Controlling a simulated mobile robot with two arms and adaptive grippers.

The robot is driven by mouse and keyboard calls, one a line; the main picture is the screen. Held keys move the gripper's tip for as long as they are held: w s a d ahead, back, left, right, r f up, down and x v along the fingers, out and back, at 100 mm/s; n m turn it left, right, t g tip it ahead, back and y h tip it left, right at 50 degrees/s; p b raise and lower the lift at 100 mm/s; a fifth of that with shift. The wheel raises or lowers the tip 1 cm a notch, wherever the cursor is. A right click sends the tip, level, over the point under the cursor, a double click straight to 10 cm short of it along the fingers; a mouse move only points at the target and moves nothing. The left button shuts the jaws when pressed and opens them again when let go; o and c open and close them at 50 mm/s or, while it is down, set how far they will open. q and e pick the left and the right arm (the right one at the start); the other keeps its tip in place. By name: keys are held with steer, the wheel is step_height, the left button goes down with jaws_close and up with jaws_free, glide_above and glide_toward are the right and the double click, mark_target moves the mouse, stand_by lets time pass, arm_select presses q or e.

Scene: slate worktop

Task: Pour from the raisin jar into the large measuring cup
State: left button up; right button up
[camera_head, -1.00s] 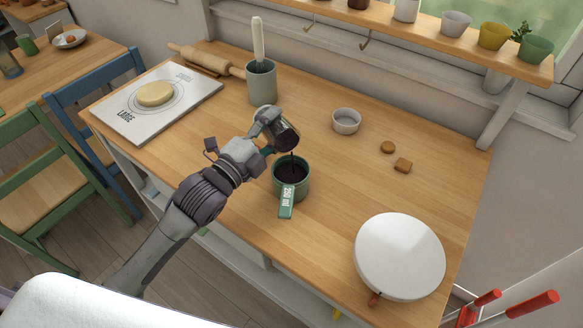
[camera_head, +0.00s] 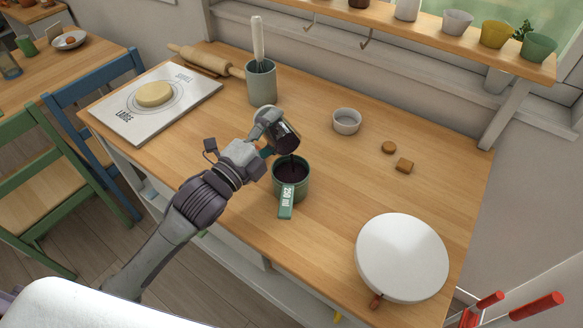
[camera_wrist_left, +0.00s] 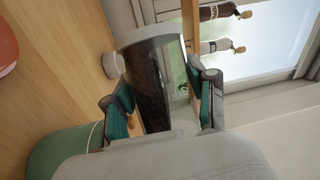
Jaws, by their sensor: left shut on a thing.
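My left gripper (camera_head: 268,130) is shut on the raisin jar (camera_head: 284,139), a clear glass jar with dark contents. The jar is tilted with its mouth down to the right, just above the measuring cup. The large measuring cup (camera_head: 303,186) is green, stands upright on the worktop and has a handle tag reading 250 ml. Dark contents fill much of its visible inside. In the left wrist view the jar (camera_wrist_left: 153,85) lies between the two green-padded fingers (camera_wrist_left: 165,108), with dark contents along its wall. My right gripper is not in view.
A grey crock (camera_head: 262,87) with a whisk stands behind the gripper. A white ramekin (camera_head: 346,122), two small brown pieces (camera_head: 404,165) and a large white disc (camera_head: 402,257) lie to the right. A white board (camera_head: 190,98) with dough is at left. The worktop between is clear.

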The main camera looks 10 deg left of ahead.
arm_select(q)
steer(key=shift+s+a, duration=0.1)
steer(key=shift+a, duration=0.05)
steer(key=shift+d+m, duration=0.2)
steer(key=shift+m, duration=0.1)
steer(key=shift+a+r, duration=0.1)
steer(key=shift+a, duration=0.05)
stand_by(0.4)
steer(key=shift+r+m+h+b, duration=0.1)
steer(key=shift+m+h+b, duration=0.2)
steer(key=shift+b, duration=0.05)
steer(key=shift+d, duration=0.2)
steer(key=shift+s+a, duration=0.1)
steer(key=shift+r+m, duration=0.2)
steer(key=shift+m, duration=0.3)
stand_by(0.4)
